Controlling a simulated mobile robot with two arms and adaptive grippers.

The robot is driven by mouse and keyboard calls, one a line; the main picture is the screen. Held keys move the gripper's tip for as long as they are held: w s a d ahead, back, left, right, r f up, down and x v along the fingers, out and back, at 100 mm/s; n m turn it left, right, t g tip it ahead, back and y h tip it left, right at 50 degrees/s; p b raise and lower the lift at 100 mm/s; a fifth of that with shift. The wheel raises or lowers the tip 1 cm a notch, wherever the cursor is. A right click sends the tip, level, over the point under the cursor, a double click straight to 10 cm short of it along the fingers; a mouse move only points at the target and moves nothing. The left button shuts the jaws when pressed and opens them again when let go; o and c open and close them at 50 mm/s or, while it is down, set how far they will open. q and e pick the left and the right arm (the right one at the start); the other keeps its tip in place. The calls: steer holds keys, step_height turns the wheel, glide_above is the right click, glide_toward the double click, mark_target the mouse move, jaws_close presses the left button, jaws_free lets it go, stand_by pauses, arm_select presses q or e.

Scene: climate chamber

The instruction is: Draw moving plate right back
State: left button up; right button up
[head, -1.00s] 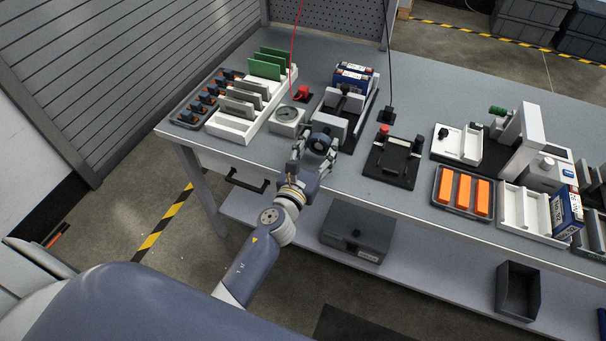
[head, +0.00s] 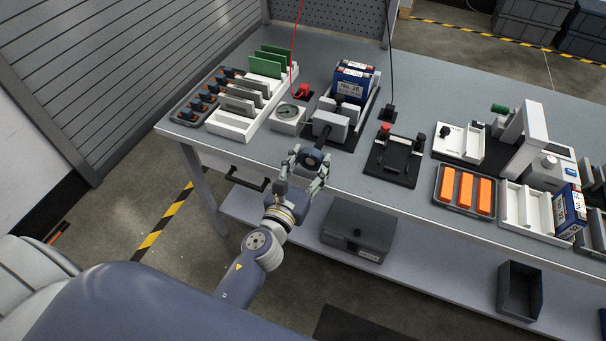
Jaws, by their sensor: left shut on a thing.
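A small clamp fixture stands on a black base (head: 372,108) at the bench's front middle. It has a grey front block (head: 328,124) and a grey plate (head: 350,112) just behind it, which I take as the moving plate. A blue box labelled "No. 28" (head: 351,82) stands at the fixture's far end, its label now in clear sight. A dark rod runs from the front block toward me and ends in a round black knob (head: 312,156). My left gripper (head: 308,162) is shut on this knob at the bench's front edge. My right gripper is out of view.
A dial gauge (head: 288,116) and a white rack (head: 236,122) with green and grey boards stand left of the fixture. A black fixture with a red button (head: 396,160) stands to its right. An orange-block tray (head: 465,190) is farther right.

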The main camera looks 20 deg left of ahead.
arm_select(q)
steer(key=shift+s+f+b, duration=0.1)
steer(key=shift+s+b, duration=0.35)
steer(key=shift+s, duration=1.3)
steer(key=shift+f, duration=0.1)
steer(key=o, duration=1)
steer(key=shift+o, duration=0.5)
steer(key=shift+s+a, duration=0.1)
steer(key=shift+s, duration=0.15)
steer(key=shift+r, duration=0.2)
steer(key=shift+f, duration=0.1)
